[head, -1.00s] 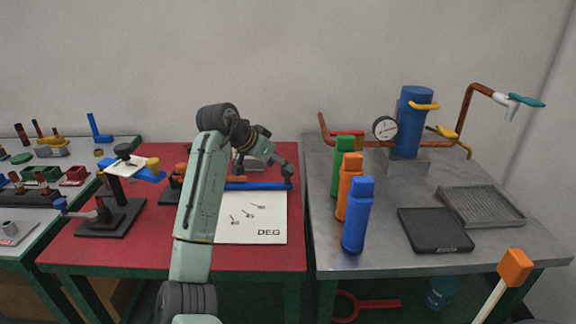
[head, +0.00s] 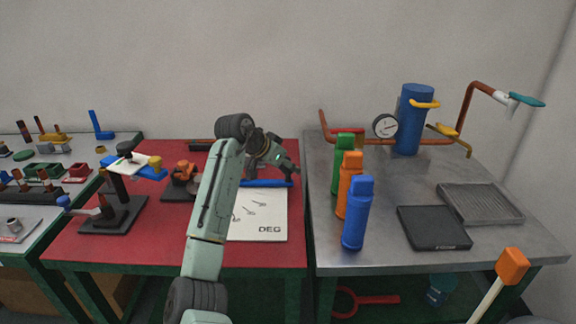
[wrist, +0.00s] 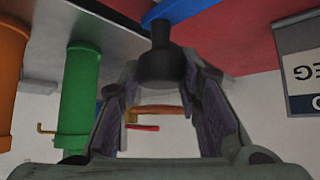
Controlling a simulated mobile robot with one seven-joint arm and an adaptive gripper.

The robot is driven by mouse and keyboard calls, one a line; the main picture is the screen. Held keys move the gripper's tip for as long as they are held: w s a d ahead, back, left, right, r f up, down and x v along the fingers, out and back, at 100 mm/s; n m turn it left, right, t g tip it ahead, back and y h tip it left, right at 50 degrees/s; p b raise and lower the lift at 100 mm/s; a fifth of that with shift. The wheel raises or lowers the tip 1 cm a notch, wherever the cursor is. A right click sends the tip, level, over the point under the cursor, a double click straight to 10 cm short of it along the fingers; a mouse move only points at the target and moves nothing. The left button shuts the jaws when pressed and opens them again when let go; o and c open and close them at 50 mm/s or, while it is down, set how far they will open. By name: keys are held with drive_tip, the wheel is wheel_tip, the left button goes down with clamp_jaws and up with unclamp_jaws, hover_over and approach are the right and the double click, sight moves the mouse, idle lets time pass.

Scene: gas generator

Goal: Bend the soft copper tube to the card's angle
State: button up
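The white card (head: 273,229) marked DEG lies on the red table, with small angle drawings on it. Its edge also shows upside down in the wrist view (wrist: 288,45). A blue bar (head: 266,184) lies behind the card. In the wrist view the bar (wrist: 195,8) carries a dark knob (wrist: 162,66). My gripper (head: 292,167) is above the bar's right end. In the wrist view its fingers (wrist: 162,82) are spread either side of the knob; contact cannot be told. I cannot make out the soft copper tube; my arm hides part of the table.
An orange device (head: 184,171) on a dark base stands left of my arm. Green (head: 342,165), orange (head: 350,185) and blue (head: 356,215) bottles stand on the steel bench's left side. A gauge (head: 385,126) and blue cylinder (head: 412,120) stand behind. The red table's front is clear.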

clamp_jaws()
drive_tip(key=shift+s, duration=0.1)
idle(0.5)
